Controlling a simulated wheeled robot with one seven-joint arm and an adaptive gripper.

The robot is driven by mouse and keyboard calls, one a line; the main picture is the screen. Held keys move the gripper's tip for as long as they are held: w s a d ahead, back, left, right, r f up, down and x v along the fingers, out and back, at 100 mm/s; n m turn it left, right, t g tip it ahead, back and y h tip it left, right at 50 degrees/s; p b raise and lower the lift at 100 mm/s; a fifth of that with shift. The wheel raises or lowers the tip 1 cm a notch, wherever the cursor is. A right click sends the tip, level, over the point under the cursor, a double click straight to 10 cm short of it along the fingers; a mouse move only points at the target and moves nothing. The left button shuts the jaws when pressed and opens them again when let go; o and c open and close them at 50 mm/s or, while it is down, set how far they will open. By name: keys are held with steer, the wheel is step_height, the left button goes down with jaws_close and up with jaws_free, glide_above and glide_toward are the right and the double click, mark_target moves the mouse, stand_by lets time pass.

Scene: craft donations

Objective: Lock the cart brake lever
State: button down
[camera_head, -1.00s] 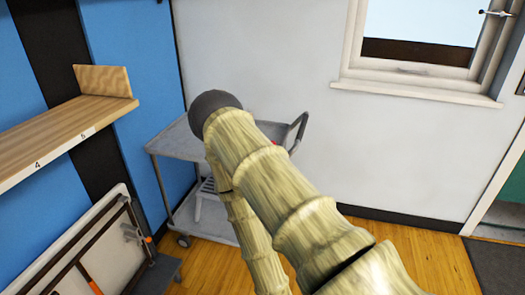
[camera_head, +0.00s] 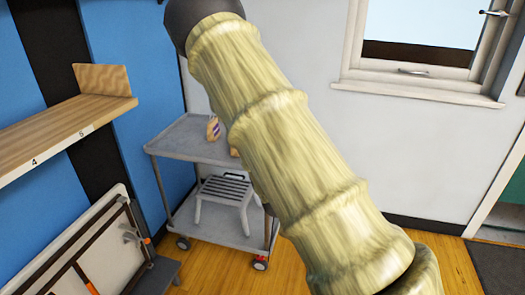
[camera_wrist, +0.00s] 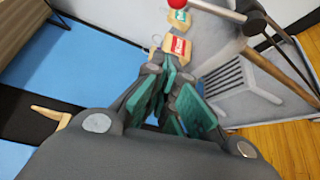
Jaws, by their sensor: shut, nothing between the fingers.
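The grey two-shelf cart (camera_head: 185,140) stands by the wall in the head view, partly hidden behind my arm. In the wrist view, a lever with a red ball knob (camera_wrist: 174,4) and a pale rod shows at the top edge, above the cart's grey top (camera_wrist: 222,40). It appears to be the brake lever; the knob is cut by the frame edge. My gripper (camera_wrist: 166,66) is shut and empty, its teal-padded fingers together below and apart from the knob in the picture. The head view does not show the lever or my fingers.
Tagged packages lie on the cart top, one with a red label (camera_wrist: 178,46) and one with a green label (camera_wrist: 180,16). A white slatted stool (camera_head: 226,187) sits on the lower shelf. A wooden wall shelf (camera_head: 60,125) is at left. Wooden floor is clear at right.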

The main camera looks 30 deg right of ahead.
steer(key=shift+w, duration=0.1)
steer(key=w+d+p, duration=0.3)
steer(key=w+d, duration=0.3)
steer(key=shift+w+d+f, duration=0.15)
steer(key=shift+w+d, duration=0.1)
steer(key=shift+w, duration=0.1)
stand_by(0.6)
steer(key=shift+w+a, duration=0.1)
steer(key=shift+a, duration=0.05)
